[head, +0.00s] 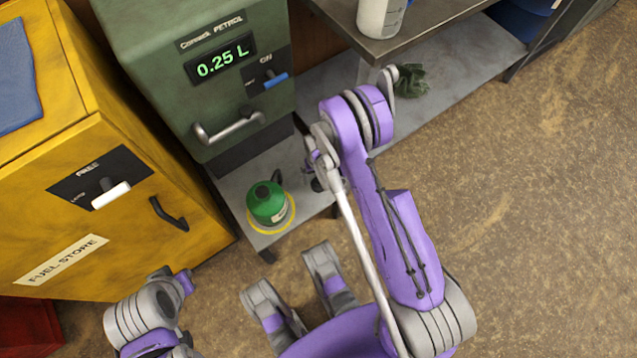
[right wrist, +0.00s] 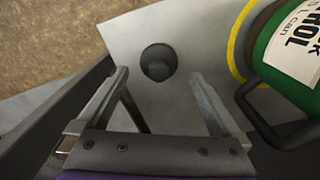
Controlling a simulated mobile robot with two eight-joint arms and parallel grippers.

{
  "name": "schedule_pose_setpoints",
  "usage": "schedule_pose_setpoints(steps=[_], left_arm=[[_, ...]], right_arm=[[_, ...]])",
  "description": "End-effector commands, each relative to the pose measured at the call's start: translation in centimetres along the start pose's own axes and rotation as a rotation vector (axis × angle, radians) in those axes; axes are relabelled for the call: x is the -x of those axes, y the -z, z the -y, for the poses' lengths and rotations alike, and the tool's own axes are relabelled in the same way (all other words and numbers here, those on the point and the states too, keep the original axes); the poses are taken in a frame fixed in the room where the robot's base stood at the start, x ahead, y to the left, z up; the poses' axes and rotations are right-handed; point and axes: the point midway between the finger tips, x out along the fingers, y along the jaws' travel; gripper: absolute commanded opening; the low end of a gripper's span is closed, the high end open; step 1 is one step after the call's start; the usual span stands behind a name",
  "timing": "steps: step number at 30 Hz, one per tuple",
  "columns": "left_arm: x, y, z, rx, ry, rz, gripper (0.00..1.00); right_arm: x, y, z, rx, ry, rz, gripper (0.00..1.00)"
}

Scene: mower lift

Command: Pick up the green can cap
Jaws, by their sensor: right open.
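The cap is a small dark round piece with a raised middle (right wrist: 158,62). It lies on the grey shelf beside the green can. In the head view the dark cap (head: 317,185) is partly hidden by my right gripper (head: 318,172). In the right wrist view my right gripper (right wrist: 160,76) is open and empty, its two fingertips to either side of the cap's near edge. The height between the fingertips and the cap is hard to judge. The green can (head: 266,202) stands on the shelf in a yellow ring. My left arm shows at the bottom left; its gripper cannot be made out.
The green petrol dispenser (head: 215,90), reading 0.25 L, stands behind the shelf (head: 240,187). A yellow fuel store cabinet (head: 120,235) is at the left. A metal bench (head: 420,25) with a white bottle (head: 382,15) is above right. The can's handle (right wrist: 265,120) is close to the right finger.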

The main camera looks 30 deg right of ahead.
Motion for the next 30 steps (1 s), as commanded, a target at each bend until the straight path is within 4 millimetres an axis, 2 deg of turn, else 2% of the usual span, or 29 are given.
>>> schedule_pose_setpoints(steps=[1, 6, 14, 27, 30], left_arm=[[-0.5, -0.1, 0.0, 0.0, 0.0, 0.002, 0.0], [-1.2, -0.3, 0.0, 0.0, 0.0, 0.004, 0.0], [-1.2, -0.3, 0.0, 0.0, 0.0, 0.004, 0.0], [-1.2, -0.3, 0.0, 0.0, 0.0, 0.004, 0.0], [-1.2, -0.3, 0.0, 0.0, 0.0, 0.004, 0.0]], right_arm=[[-1.1, 0.0, -0.1, 0.0, 0.0, 0.001, 1.0], [-3.5, -0.1, -0.1, 0.0, 0.0, 0.0, 1.0], [-3.8, -0.1, -0.1, 0.0, 0.0, 0.0, 1.0], [-3.8, -0.1, -0.1, 0.0, 0.0, -0.001, 0.21], [-3.8, -0.1, -0.1, 0.0, 0.0, 0.0, 0.19]])
